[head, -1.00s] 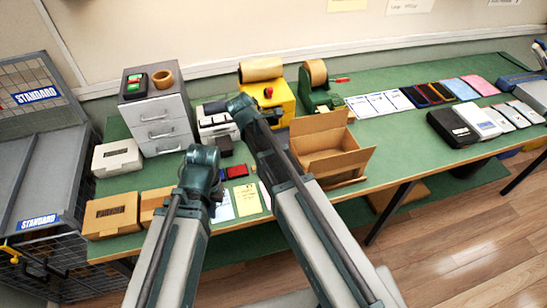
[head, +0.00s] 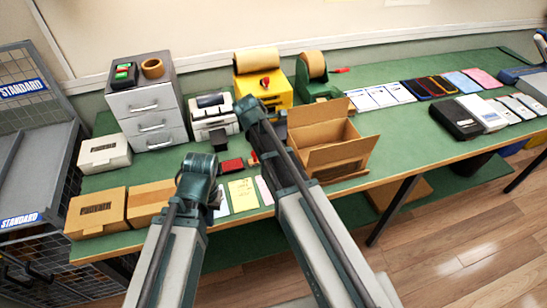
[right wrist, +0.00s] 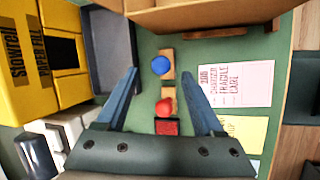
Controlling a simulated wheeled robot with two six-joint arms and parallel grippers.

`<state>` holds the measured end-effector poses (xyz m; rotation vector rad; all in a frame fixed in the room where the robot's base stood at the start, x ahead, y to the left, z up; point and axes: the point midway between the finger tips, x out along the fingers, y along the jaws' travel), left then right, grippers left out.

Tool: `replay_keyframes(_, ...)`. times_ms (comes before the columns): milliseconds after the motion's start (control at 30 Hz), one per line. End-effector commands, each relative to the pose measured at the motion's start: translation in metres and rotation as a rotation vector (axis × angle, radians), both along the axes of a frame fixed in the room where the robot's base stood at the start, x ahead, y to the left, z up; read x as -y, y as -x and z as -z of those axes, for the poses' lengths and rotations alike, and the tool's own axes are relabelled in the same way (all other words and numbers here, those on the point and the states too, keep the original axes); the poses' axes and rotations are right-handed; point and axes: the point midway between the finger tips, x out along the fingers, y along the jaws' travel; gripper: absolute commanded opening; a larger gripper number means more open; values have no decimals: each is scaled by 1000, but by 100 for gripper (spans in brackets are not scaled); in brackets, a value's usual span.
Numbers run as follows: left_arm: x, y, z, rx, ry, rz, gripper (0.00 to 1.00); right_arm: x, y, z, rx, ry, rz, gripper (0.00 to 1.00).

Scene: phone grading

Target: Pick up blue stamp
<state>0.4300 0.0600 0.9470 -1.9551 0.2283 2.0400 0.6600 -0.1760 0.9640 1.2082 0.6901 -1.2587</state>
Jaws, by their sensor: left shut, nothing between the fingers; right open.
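The blue stamp (right wrist: 161,66) shows in the right wrist view, a round blue knob on a wooden base on the green table. My right gripper (right wrist: 159,74) is open, its two blue fingers on either side of the blue stamp in the picture, with nothing held. A red stamp (right wrist: 165,106) stands close to the blue one, with a red pad (right wrist: 168,128) beside it, partly cut off by the gripper body. In the head view my right arm hides the blue stamp. My left gripper (head: 216,199) is shut and empty, mostly behind its own arm above the table.
An open cardboard box (head: 345,160) stands right of the stamps. A yellow dispenser (head: 257,88) and a grey drawer unit (head: 145,103) stand behind. Yellow and pink notes (head: 242,196) lie at the front edge. Phones and cards fill the far right.

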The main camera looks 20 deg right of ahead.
Motion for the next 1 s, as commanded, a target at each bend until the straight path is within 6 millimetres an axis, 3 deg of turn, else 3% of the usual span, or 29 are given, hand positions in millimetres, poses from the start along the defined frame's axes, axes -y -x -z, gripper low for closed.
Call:
replay_keyframes(400, 0, 0, 46, 0, 0, 0, 0, 11, -9, 46, -1, 0, 1, 69)
replay_keyframes(733, 0, 0, 47, 0, 0, 0, 0, 14, -10, 47, 0, 0, 0, 69)
replay_keyframes(1000, 0, 0, 47, 0, 0, 0, 0, 14, -10, 47, 0, 0, 0, 20)
